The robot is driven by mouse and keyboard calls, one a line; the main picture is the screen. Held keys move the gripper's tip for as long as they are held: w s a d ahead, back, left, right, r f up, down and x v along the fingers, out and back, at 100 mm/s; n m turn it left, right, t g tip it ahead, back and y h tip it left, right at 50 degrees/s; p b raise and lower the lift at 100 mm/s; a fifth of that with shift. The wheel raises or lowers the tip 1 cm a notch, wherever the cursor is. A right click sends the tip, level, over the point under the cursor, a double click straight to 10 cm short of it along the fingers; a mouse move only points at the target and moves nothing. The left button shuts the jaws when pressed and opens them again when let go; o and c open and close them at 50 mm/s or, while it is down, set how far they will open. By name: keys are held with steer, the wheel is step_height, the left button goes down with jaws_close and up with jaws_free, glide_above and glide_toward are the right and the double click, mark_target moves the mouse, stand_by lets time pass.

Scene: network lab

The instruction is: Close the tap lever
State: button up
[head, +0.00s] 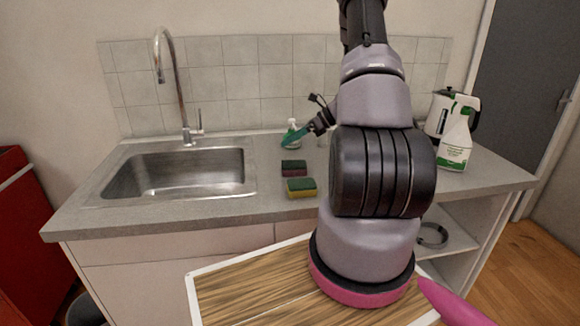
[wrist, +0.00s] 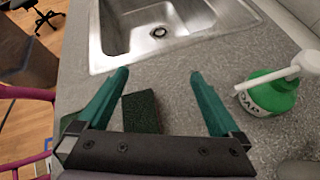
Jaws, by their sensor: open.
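The tap (head: 181,98) is a tall silver gooseneck behind the sink. Its thin lever (head: 199,120) stands upright on the right side of the tap's base. I cannot make out any running water. My gripper (head: 288,141) is over the counter, right of the tap and well apart from the lever, pointing left. In the wrist view my gripper (wrist: 158,75) has its two green fingers spread, with nothing between them. The tap and lever are not in the wrist view.
The sink (head: 180,174) lies left of my gripper. Two sponges (head: 301,188) (head: 293,168) lie on the counter below it. A green soap bottle (wrist: 272,92) stands close beside the gripper.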

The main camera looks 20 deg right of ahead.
mark_target(294, 164)
steer(key=s+d+n+g+h, duration=0.2)
steer(key=s+d+n, duration=0.2)
steer(key=s+d, duration=0.25)
steer(key=x, duration=0.3)
steer(key=s+x, duration=0.1)
steer(key=x, duration=0.1)
steer(key=shift+f, duration=0.2)
steer(key=x, duration=0.5)
steer(key=shift+w+a+r, duration=0.1)
steer(key=shift+a+r, duration=0.2)
steer(key=shift+r, duration=0.05)
steer(key=shift+w+a+f, duration=0.15)
steer(key=shift+a+f, duration=0.15)
steer(key=shift+f, duration=0.1)
steer(key=shift+r, duration=0.15)
steer(key=c, duration=1.4)
